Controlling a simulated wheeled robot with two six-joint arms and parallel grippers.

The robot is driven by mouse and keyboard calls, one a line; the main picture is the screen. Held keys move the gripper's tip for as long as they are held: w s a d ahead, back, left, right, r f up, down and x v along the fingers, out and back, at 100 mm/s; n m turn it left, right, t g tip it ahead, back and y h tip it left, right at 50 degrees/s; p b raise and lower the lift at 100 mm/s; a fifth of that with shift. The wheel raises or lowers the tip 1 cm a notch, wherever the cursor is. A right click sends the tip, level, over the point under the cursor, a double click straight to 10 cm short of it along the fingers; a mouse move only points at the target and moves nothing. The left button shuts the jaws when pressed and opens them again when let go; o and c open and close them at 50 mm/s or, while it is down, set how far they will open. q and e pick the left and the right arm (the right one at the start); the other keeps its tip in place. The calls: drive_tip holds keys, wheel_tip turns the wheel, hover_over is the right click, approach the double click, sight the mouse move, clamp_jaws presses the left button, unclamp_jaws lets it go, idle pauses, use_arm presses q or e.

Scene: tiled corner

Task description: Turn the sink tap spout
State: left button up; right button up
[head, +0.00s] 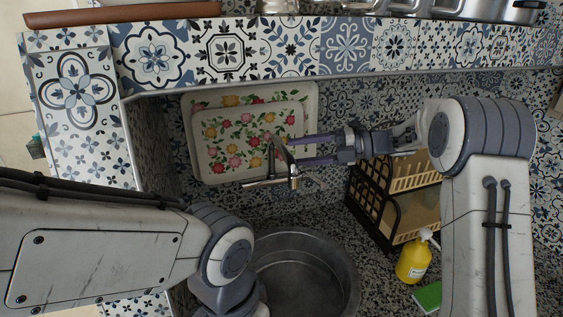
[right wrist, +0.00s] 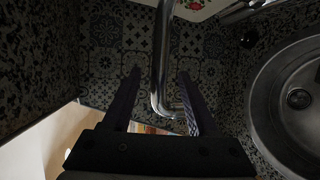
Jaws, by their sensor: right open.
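The chrome sink tap (head: 282,168) stands behind the round steel sink (head: 348,262) in the head view. Its spout also shows as a bent chrome pipe in the right wrist view (right wrist: 161,60). My right gripper (head: 284,152) reaches in from the right at the tap. Its two dark fingers (right wrist: 160,84) are open, one on each side of the spout pipe, with gaps visible in the wrist view. I cannot tell the depth of the pipe between them. My left arm comes in at lower left; its gripper is out of view.
Flowered trays (head: 207,150) lean on the tiled wall behind the tap. A dark dish rack (head: 392,229), a yellow soap bottle (head: 413,262) and a green sponge (head: 428,297) stand right of the sink. A tiled ledge (head: 300,68) runs across above.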

drive_tip(key=d, duration=0.3)
drive_tip(key=shift+s+d+r+b, duration=0.1)
drive_tip(key=shift+s+r+b, duration=0.1)
drive_tip(key=shift+r+b, duration=0.15)
